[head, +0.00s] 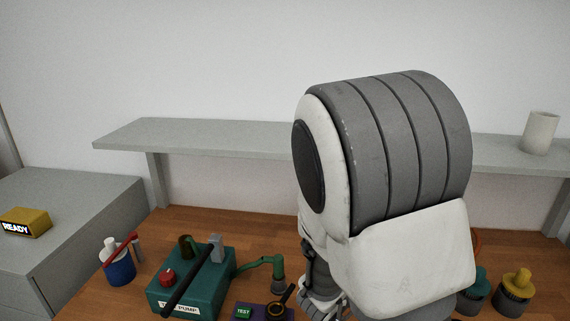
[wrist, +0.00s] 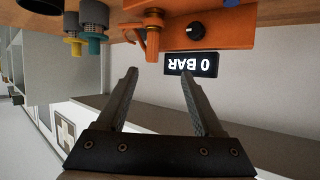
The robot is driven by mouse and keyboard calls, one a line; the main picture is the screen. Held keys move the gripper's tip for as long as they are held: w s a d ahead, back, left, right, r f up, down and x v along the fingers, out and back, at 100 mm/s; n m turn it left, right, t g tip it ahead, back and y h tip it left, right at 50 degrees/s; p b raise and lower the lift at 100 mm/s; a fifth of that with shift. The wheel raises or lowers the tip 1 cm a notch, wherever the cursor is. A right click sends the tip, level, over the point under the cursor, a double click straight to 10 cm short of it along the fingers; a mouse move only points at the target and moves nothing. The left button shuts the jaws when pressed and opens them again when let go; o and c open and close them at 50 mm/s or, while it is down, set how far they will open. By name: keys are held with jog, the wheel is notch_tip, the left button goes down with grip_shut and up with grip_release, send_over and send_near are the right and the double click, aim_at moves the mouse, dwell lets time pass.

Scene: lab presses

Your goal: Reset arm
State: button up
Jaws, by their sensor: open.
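My gripper (wrist: 159,72) is open and empty in the wrist view, its two dark fingers spread apart. That view is upside down. An orange device (wrist: 225,30) with a black knob lies beyond the fingertips. Its display (wrist: 191,65) reads "0 BAR" and shows near the right fingertip. I see no contact between the fingers and the device. In the head view my own bulky arm fills the middle right, and the gripper's fingers cannot be made out there.
In the head view, a teal pump (head: 192,281) with a black lever, a blue-and-white bottle (head: 118,263) and a yellow-topped fitting (head: 515,292) stand on the wooden bench (head: 85,297). A grey shelf (head: 200,137) runs behind, with a white cup (head: 539,133). A yellow "READY" box (head: 27,220) sits left.

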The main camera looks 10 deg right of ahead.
jog(key=a+r+n+t+y, duration=0.1)
jog(key=a+r+n+y, duration=0.3)
jog(key=a, duration=0.3)
jog(key=a+r+n+y, duration=0.1)
jog(key=a+r+y, duration=0.4)
jog(key=a+y, duration=0.2)
jog(key=s+d+r+n+g, duration=0.1)
jog(key=s+r+n+g, duration=0.1)
jog(key=s, duration=0.7)
jog(key=s+d+r+n+g+h, duration=0.1)
jog(key=s+r+n, duration=0.2)
jog(key=s, duration=0.6)
jog(key=shift+s+d+g, duration=0.2)
jog(key=shift+d+g, duration=0.05)
jog(key=shift+g, duration=0.15)
